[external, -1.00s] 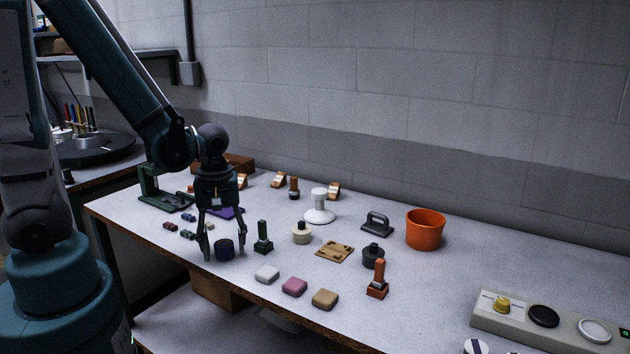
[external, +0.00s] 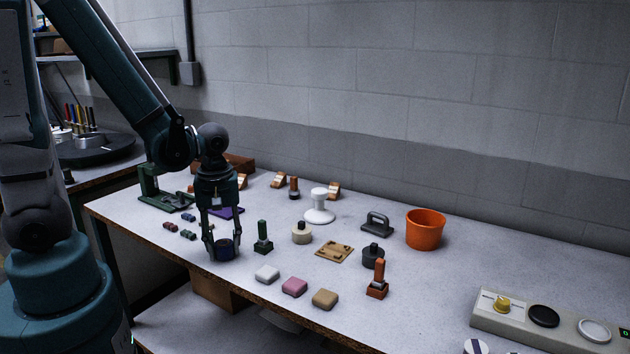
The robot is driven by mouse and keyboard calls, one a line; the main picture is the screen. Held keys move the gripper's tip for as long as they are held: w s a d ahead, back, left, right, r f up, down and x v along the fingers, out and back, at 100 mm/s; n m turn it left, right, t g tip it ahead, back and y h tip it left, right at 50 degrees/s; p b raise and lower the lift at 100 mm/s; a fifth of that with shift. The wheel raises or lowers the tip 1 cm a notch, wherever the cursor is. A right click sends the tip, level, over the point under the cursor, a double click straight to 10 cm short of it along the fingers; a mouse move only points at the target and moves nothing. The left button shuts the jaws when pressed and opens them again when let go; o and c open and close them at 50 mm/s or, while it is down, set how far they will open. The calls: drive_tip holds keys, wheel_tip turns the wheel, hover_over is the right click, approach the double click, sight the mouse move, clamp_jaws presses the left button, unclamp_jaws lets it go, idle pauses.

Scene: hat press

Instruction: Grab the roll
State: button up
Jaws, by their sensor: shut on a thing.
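A small dark blue roll (external: 225,250) with a dark centre stands on the bench near its front left edge. My gripper (external: 222,247) points straight down over it, with one finger on each side. The fingers are shut on the roll at table height, and the roll appears to rest on the bench top. The fingers partly hide its sides.
A green-handled stamp (external: 263,238) stands close to the right of the roll. White (external: 267,273), pink (external: 295,287) and tan (external: 325,298) blocks lie along the front edge (external: 270,303). Several small coloured pieces (external: 187,235) lie to the left. An orange bucket (external: 425,229) stands farther right.

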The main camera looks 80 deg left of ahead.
sight(224, 243)
drive_tip(key=shift+r, duration=0.1)
drive_tip(key=shift+r+p, duration=1.3)
drive_tip(key=shift+r, duration=3.55)
